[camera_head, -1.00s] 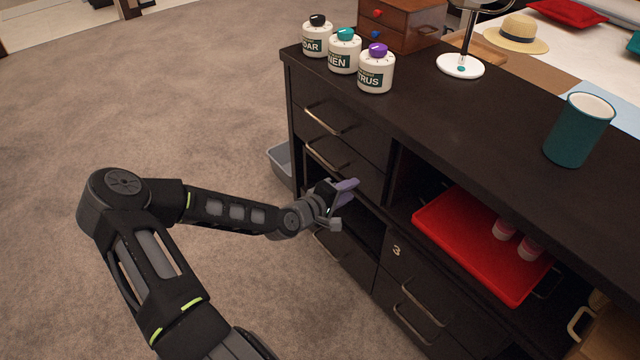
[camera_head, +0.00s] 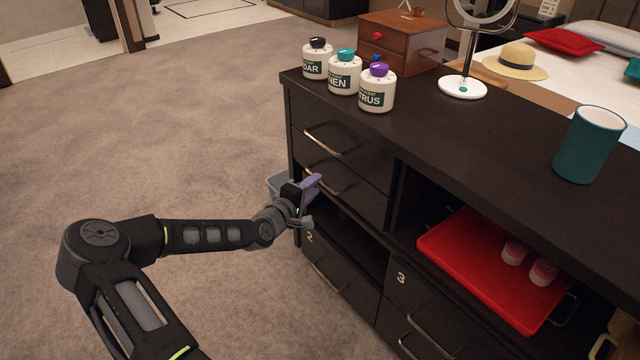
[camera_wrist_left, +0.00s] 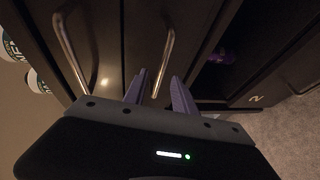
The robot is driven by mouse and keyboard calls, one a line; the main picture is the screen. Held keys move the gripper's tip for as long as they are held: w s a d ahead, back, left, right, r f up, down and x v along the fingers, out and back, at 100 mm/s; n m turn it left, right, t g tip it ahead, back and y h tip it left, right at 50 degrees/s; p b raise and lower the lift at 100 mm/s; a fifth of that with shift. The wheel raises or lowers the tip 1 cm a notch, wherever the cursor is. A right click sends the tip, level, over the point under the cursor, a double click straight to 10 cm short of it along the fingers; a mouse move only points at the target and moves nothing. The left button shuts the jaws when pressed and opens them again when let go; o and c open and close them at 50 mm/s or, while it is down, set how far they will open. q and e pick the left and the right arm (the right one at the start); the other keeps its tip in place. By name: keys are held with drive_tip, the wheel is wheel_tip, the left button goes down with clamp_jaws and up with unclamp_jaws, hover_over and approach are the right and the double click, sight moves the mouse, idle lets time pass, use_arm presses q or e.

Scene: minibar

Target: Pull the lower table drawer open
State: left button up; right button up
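The dark cabinet (camera_head: 440,145) has two stacked drawers at its upper left. The upper drawer (camera_head: 360,155) and the lower drawer (camera_head: 355,197) look shut, each with a metal bar handle. My left gripper (camera_head: 312,190) is in front of the lower drawer and covers part of its handle (camera_head: 335,190). In the left wrist view, the purple fingers (camera_wrist_left: 157,92) are apart, with the end of the lower handle (camera_wrist_left: 167,55) appearing between their tips. I cannot tell whether they touch it. The upper handle (camera_wrist_left: 72,55) is further left. My right gripper is not in view.
An open compartment lies below the lower drawer, above a drawer marked 2 (camera_head: 335,265). A red tray (camera_head: 470,265) with pink-and-white items sits in the right compartment. Bottles (camera_head: 377,92), a mirror and a teal cup (camera_head: 588,145) stand on top.

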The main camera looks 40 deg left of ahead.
use_arm(q)
drive_tip(key=w, duration=0.2)
drive_tip(key=w+b, duration=0.1)
drive_tip(key=w, duration=0.1)
drive_tip(key=shift+a+f, duration=0.2)
drive_tip(key=shift+f, duration=0.2)
drive_tip(key=shift+c, duration=0.4)
clamp_jaws()
idle(0.6)
